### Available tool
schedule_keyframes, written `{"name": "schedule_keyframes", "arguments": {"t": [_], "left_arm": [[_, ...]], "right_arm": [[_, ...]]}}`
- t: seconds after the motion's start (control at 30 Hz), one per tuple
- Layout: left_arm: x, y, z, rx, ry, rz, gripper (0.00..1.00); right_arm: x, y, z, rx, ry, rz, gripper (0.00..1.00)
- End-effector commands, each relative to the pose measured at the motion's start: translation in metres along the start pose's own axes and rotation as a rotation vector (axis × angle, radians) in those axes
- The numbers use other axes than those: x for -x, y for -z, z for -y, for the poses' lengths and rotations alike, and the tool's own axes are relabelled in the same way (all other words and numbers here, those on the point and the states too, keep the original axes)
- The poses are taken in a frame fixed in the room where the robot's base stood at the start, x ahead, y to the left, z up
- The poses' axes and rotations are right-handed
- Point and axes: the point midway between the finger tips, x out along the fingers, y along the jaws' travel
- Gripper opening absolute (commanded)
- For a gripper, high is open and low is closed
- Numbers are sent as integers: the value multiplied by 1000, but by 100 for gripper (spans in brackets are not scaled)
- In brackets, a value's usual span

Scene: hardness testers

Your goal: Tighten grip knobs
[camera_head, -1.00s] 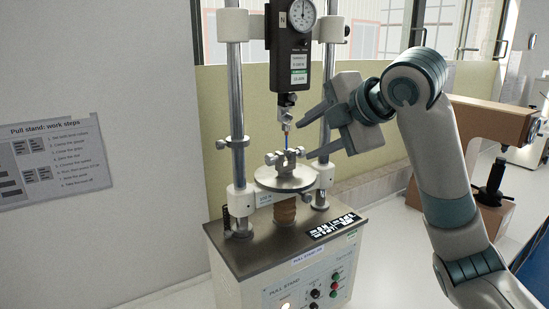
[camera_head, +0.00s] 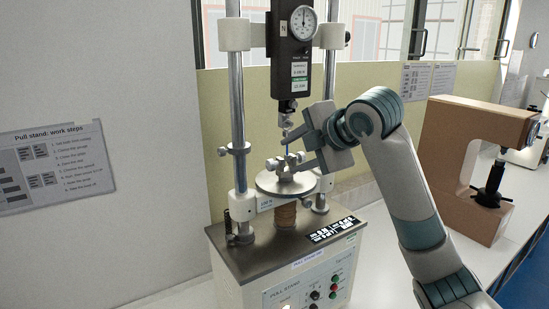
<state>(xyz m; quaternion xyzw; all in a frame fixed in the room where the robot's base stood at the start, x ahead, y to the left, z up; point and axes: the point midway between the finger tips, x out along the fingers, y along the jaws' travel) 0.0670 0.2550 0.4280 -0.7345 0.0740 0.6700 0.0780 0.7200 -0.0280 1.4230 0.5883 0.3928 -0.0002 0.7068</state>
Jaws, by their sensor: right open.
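The pull stand (camera_head: 285,255) stands against the wall. Its lower grip (camera_head: 284,170) sits on the round plate (camera_head: 268,183), with a small silver knob (camera_head: 270,164) showing on its left side. Any knob on the right side is hidden by my gripper. A thin blue specimen (camera_head: 287,150) stands upright above the lower grip. The upper grip (camera_head: 286,107) hangs under the dial gauge. My right gripper (camera_head: 293,154) is open, coming from the right, with its fingertips close around the specimen and lower grip. I cannot tell whether they touch. My left gripper is not in view.
Two chrome columns (camera_head: 238,130) flank the dial gauge (camera_head: 303,22). The front panel has buttons (camera_head: 334,286). A brown tester (camera_head: 452,165) stands on the bench at right. A steps sign (camera_head: 55,165) hangs on the left wall.

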Motion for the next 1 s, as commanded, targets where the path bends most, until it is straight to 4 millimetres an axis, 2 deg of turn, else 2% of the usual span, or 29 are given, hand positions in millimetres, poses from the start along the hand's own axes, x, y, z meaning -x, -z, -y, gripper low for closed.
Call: {"name": "schedule_keyframes", "arguments": {"t": [0.03, 0.5, 0.7, 1.0], "left_arm": [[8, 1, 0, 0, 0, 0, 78], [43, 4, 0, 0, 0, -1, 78], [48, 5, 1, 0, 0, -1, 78], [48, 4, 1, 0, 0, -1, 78]], "right_arm": [[-8, 2, -2, -3, 5, -4, 43], [-86, 0, -2, -3, 3, -1, 43], [-101, 1, 0, 0, 1, -1, 43], [-105, 0, 0, 1, 0, 0, 43]]}}
